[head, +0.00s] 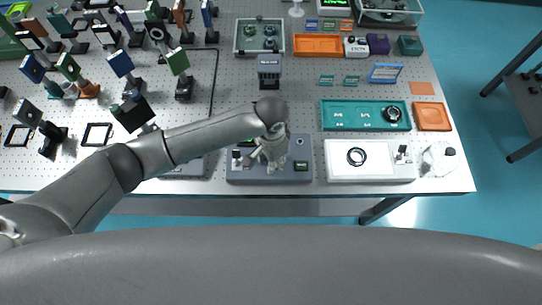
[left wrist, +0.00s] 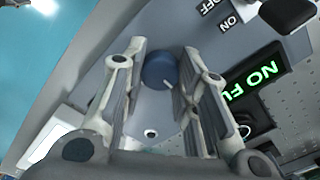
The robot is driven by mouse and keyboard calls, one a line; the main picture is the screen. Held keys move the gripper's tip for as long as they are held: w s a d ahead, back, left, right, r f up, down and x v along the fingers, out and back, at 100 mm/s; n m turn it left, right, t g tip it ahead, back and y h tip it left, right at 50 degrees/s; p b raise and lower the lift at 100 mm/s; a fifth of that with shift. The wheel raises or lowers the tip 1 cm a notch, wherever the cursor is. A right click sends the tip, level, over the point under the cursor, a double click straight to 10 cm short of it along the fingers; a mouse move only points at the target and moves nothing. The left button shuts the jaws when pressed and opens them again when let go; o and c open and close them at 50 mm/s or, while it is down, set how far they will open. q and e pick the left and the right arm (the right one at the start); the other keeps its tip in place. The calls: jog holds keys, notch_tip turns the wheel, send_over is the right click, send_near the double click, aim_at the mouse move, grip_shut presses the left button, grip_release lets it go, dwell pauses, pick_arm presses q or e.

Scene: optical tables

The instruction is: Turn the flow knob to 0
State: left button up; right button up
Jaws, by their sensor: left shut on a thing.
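The blue flow knob (left wrist: 158,70) sits on a grey panel in the left wrist view. A pale pointer mark shows near its lower right edge. My left gripper (left wrist: 164,58) is shut on the knob, with one finger on each side of it. In the head view, my left gripper (head: 268,155) reaches down onto the grey device (head: 298,167) at the table's front edge and hides the knob there. A dark display (left wrist: 254,80) beside the knob shows green letters starting "NO F"; the rest is cut off. My right gripper is not in view.
ON and OFF labels (left wrist: 226,20) lie near a black part at the wrist view's top right. A white device (head: 340,173) with a black ring stands right of the grey device. Optics mounts (head: 121,67) crowd the table's left.

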pick_arm(q)
jog(key=shift+c, duration=0.2)
jog(key=o, duration=1.1)
jog(key=shift+c, duration=0.2)
notch_tip(320, 180, up, 12)
